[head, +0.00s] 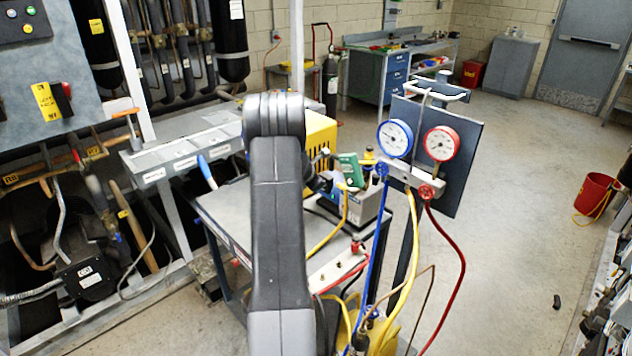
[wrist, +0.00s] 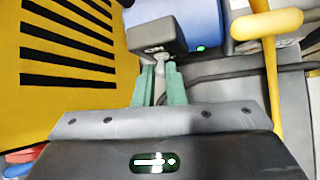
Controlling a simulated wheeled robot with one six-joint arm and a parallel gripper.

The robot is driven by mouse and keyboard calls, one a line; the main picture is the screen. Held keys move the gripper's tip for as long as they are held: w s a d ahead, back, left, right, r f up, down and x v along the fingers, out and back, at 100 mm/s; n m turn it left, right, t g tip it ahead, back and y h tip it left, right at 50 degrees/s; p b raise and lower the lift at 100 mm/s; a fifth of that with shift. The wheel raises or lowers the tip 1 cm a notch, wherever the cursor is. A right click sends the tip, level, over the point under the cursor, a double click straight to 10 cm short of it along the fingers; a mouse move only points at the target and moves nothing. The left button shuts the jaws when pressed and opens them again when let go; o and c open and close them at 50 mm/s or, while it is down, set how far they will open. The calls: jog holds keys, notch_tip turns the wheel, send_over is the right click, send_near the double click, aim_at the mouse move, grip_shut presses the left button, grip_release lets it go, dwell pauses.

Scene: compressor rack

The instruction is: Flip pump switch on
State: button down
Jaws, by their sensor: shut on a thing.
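In the wrist view, my gripper (wrist: 161,72) has its two green fingertips closed around the small grey pump switch lever (wrist: 161,62). The lever comes out of a dark switch box (wrist: 157,32) with small white lettering. A green light (wrist: 201,48) glows beside the box, on the edge of a blue body (wrist: 200,18). The arm hides the switch, and I cannot clearly make out the fingertips there.
A slotted yellow panel (wrist: 70,60) and a yellow T-shaped handle (wrist: 268,60) flank my gripper. A gauge manifold (head: 408,175) with blue, yellow and red hoses hangs right of my arm. A pipe rack (head: 140,60) stands at left. Open floor (head: 520,180) lies at right.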

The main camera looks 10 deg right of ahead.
jog(key=shift+f, duration=0.1)
jog(key=c, duration=1.5)
grip_release()
jog(key=shift+d, duration=0.1)
jog(key=b+v, duration=0.1)
jog(key=v, duration=1.3)
jog(key=shift+d+f, duration=0.1)
jog(key=p+x, duration=0.1)
jog(key=x, duration=1.2)
jog(key=shift+w+f, duration=0.2)
jog(key=shift+w, duration=0.05)
